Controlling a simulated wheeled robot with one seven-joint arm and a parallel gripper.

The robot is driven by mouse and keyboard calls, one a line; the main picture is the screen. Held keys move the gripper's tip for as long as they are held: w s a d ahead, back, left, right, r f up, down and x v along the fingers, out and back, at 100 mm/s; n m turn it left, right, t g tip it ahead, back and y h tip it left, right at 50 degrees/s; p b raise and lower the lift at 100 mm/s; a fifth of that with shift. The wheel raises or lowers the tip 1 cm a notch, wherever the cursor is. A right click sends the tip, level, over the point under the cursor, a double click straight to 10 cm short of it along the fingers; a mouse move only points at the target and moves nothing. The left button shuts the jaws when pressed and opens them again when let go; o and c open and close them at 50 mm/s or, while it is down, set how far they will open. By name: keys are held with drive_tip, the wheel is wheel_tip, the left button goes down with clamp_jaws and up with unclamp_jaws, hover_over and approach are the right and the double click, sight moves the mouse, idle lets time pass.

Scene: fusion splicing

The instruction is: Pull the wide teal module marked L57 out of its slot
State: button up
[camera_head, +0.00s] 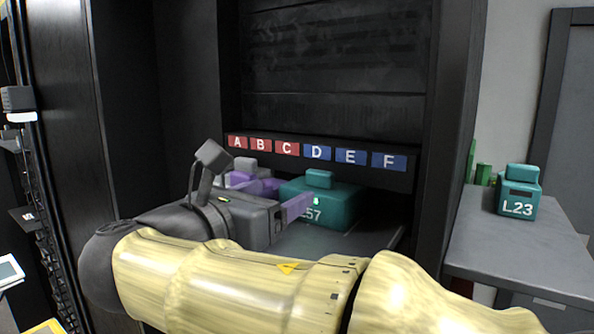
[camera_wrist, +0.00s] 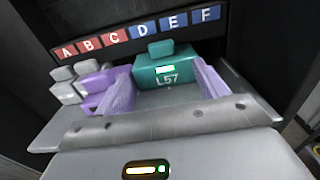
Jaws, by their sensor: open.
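The wide teal module marked L57 (camera_head: 338,205) sits on the shelf below the D and E labels, with a small teal handle block on top. It also shows in the wrist view (camera_wrist: 182,71), between and beyond my purple fingers. My gripper (camera_wrist: 166,88) is open in front of the module, one finger to each side of its marked face. In the head view one purple finger (camera_head: 298,207) shows near the left of the module's front and hides part of the marking. I cannot tell whether the fingers touch it.
Grey and purple modules (camera_wrist: 63,84) stand left of L57. A label strip (camera_head: 316,152) with letters A to F runs above the slots. Dark cabinet walls close in both sides. A teal module marked L23 (camera_head: 518,194) stands on the grey side table (camera_head: 500,245) at right.

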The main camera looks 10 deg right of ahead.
sight(317, 175)
drive_tip(key=p+x, duration=0.4)
drive_tip(key=x, duration=0.8)
drive_tip(key=shift+w+d+p, duration=0.15)
drive_tip(key=shift+d+p, duration=0.05)
drive_tip(key=shift+p, duration=0.1)
drive_tip(key=shift+c, duration=0.4)
